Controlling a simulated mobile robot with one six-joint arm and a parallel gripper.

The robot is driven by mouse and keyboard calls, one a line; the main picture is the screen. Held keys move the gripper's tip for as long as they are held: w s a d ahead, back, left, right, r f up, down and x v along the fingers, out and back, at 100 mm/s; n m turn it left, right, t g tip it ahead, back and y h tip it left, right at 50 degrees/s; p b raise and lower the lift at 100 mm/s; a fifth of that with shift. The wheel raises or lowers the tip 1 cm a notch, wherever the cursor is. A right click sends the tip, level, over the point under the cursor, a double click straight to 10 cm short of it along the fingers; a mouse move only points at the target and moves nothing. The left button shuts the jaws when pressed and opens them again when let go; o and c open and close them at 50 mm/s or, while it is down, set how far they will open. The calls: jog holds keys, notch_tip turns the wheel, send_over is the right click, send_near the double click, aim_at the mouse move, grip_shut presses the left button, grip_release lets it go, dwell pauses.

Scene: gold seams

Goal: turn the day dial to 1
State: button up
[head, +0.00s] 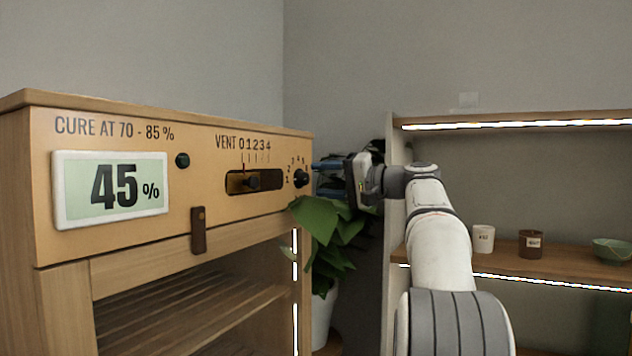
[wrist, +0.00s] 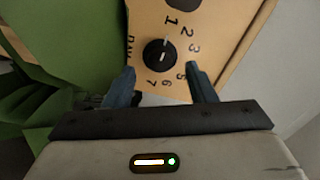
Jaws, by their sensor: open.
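The day dial (head: 301,178) is a small black round knob on the right end of the wooden cabinet's front panel, ringed by printed numbers. In the wrist view the dial (wrist: 158,54) sits just beyond and between my fingertips, with "DAY" at its left and 1 above it. A pale mark shows at its upper edge, near the 1 side, and a short white line at its centre; I cannot tell the exact setting. My gripper (wrist: 160,76) is open and empty, its blue-grey fingers apart on either side of the dial. In the head view my gripper (head: 320,165) points left at the dial.
A vent slider (head: 252,182) sits left of the dial, and a display reading 45% (head: 110,189) is further left. A leafy plant (head: 322,235) stands below my gripper. A lit shelf (head: 560,262) with cups and a bowl is at the right.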

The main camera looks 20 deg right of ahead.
jog(key=v, duration=0.4)
jog(key=shift+s+d, duration=0.2)
dwell(0.3)
